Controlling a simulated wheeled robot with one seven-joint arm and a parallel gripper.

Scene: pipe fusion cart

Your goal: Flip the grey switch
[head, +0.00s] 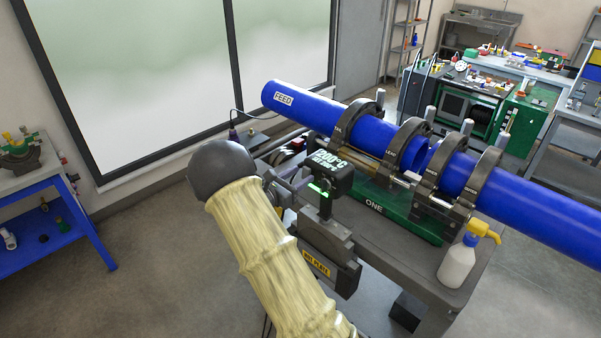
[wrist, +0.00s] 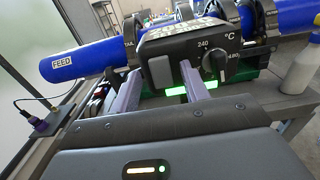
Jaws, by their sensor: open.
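The grey switch (wrist: 160,71) is a light grey block on the left of the dark control box (wrist: 183,45), beside a round dial marked 240 °C (wrist: 214,62). My gripper (wrist: 160,77) is open, with one purple finger on each side of the switch in the wrist view. The fingertips look close to the box face; I cannot tell whether they touch it. There my gripper (head: 284,192) is beside the box, partly hidden by my arm, and the switch is not visible.
A blue pipe marked FEED (head: 300,104) lies in black clamps (head: 408,147) behind the box. A hot plate holder (head: 325,243) hangs below it. A white spray bottle (head: 457,266) stands at the cart's right edge. A blue-legged table (head: 85,232) is at far left.

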